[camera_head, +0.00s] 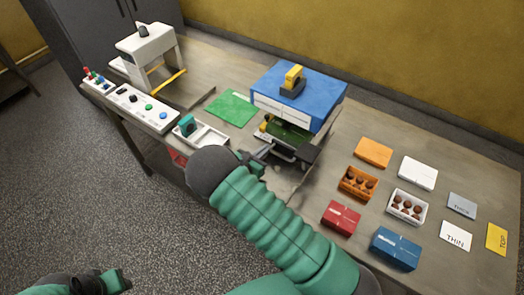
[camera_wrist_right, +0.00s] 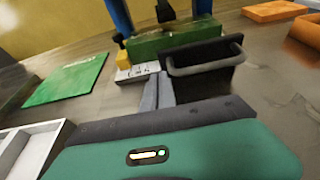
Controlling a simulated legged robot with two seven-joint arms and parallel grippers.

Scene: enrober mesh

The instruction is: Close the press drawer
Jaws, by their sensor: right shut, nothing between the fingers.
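The press (camera_head: 300,93) has a blue top with a yellow and black block on it. Its drawer (camera_head: 303,155) sticks out at the front below a green block. In the right wrist view the drawer shows a black front (camera_wrist_right: 208,72) with a grey bar handle. My right gripper (camera_head: 262,155) is shut and empty at the left end of the drawer front. In the right wrist view its fingers (camera_wrist_right: 158,90) point past the handle's left end; I cannot tell whether they touch. My left gripper (camera_head: 122,281) is at the lower left, away from the table, its jaws unclear.
A green mat (camera_head: 232,108) lies left of the press. A white tray (camera_head: 208,136) with a teal item and a button panel (camera_head: 142,108) are further left. Boxes, including a red one (camera_head: 341,217) and a blue one (camera_head: 396,248), and cards lie to the right.

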